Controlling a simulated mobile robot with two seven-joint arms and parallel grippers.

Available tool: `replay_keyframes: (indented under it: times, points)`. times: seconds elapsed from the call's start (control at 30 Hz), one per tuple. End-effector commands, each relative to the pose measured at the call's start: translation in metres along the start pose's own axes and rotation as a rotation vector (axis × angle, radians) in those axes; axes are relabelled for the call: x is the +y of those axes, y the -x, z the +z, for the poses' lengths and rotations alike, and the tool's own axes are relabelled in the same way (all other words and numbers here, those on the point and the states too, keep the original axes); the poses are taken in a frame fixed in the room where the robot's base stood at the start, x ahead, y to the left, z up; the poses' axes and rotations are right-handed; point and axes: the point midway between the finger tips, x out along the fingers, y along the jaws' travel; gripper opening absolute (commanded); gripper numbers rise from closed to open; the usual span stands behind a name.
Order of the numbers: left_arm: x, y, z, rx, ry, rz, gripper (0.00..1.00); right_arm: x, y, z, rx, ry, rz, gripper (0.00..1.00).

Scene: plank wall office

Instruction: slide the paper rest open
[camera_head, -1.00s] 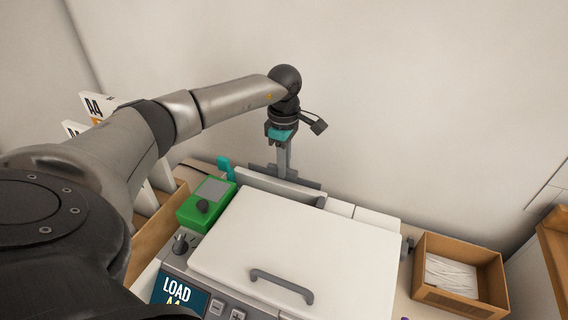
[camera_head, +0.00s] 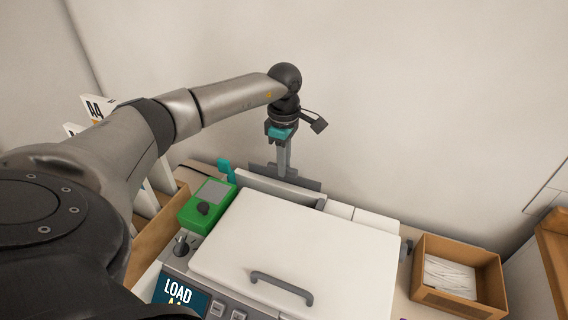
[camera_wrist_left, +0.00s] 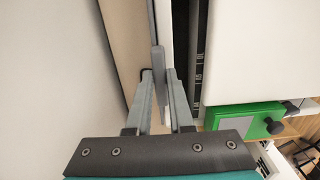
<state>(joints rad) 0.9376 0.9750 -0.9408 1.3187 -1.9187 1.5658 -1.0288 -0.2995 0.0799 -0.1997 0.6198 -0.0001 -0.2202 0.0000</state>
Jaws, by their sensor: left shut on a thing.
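The paper rest appears to be the upright grey plate (camera_head: 307,184) at the back edge of the white-lidded machine (camera_head: 300,240). My left gripper (camera_head: 284,172) points down at it from above, and its fingertips meet the plate near its middle. In the left wrist view a thin grey upright part (camera_wrist_left: 156,60) stands between the two fingers of my left gripper (camera_wrist_left: 159,78), which is shut on it. The fingers hide part of the plate in the head view. My right gripper is not in view.
A green box (camera_head: 207,205) with a dark knob sits left of the lid. A cardboard box (camera_head: 460,295) of white strips stands at the right. The plain wall (camera_head: 420,110) rises close behind the machine. The lid has a grey handle (camera_head: 282,287).

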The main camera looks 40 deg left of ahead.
Motion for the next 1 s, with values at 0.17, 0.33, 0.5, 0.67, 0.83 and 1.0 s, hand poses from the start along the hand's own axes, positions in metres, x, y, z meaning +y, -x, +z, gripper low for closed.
replay_keyframes:
  times: [0.17,0.33,0.5,0.67,0.83,1.0]
  points:
    - [0.001,0.035,-0.001,0.0,0.001,0.005,0.0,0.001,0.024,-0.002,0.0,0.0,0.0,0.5]
    - [0.001,0.065,0.0,-0.002,0.0,0.005,0.0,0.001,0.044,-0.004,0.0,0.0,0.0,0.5]
    - [0.001,0.094,0.0,0.0,0.0,0.004,0.0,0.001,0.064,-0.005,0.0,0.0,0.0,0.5]
    - [0.001,0.115,-0.001,-0.001,0.001,0.005,0.0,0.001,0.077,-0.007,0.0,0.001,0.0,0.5]
    - [0.001,0.117,0.0,0.0,0.001,0.003,0.0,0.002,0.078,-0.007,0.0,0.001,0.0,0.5]
    - [0.0,0.116,0.0,0.0,0.001,0.002,0.0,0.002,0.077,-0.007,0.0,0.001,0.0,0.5]
